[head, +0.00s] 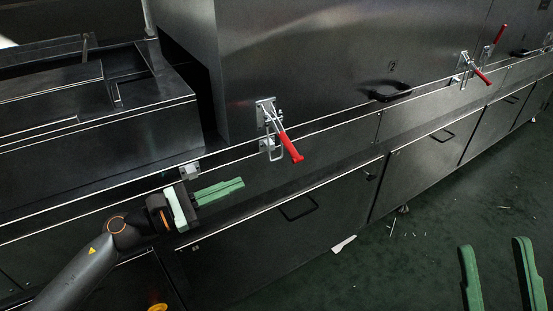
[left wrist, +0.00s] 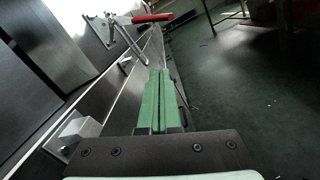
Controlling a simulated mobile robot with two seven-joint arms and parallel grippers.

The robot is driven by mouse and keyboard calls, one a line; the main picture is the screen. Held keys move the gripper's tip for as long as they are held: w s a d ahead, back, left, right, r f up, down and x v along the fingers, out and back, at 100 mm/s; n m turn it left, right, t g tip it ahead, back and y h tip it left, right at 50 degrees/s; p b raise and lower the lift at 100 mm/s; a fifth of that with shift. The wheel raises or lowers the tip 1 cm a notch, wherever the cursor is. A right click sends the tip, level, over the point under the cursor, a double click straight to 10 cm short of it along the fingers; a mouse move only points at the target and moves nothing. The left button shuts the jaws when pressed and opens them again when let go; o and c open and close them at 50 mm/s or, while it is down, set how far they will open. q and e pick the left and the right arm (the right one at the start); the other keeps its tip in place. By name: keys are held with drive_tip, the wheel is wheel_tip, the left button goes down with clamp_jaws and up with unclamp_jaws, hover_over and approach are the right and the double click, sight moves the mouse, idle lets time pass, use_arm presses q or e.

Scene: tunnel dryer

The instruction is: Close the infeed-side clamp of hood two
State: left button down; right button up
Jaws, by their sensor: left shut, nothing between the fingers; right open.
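Hood two (head: 330,60) is the dark metal hood marked "2". At its left lower corner is a toggle clamp (head: 265,112) with a red handle (head: 291,148) slanting down and outward to the right. A wire loop (head: 275,153) hangs below it near the rail; I cannot tell whether it is hooked. The red handle also shows at the top of the left wrist view (left wrist: 152,18). My left gripper (head: 243,183) is shut and empty, below and left of the handle, apart from it. Its green fingers show in the left wrist view (left wrist: 160,72). My right gripper (head: 494,242) is open at the lower right, far from the clamp.
A second red-handled clamp (head: 475,70) sits at the hood's right end. A black hood handle (head: 390,94) lies between the clamps. A small grey block (head: 189,171) projects from the rail near my left gripper. Lower panels have handles (head: 298,209). The green floor (head: 425,235) has scattered scraps.

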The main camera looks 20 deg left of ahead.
sight(283, 137)
use_arm(q)
drive_tip(key=w+d+r+p, duration=0.3)
drive_tip(key=w+d+r, duration=0.1)
drive_tip(key=w+d, duration=0.2)
drive_tip(key=shift+w+d+p, duration=0.4)
drive_tip(key=shift+d, duration=0.35)
use_arm(e)
drive_tip(key=shift+w+d+f+m+h, duration=0.1)
drive_tip(key=shift+w+f+m+h, duration=0.05)
drive_tip(key=shift+w+m+h, duration=0.45)
drive_tip(key=shift+w+d+f+m+h, duration=0.2)
drive_tip(key=shift+w+h, duration=0.25)
drive_tip(key=shift+h, duration=0.35)
drive_tip(key=shift+w+d+f+m+h, duration=0.1)
drive_tip(key=shift+w+m+h, duration=0.4)
drive_tip(key=shift+h, duration=0.2)
drive_tip(key=shift+w, duration=0.1)
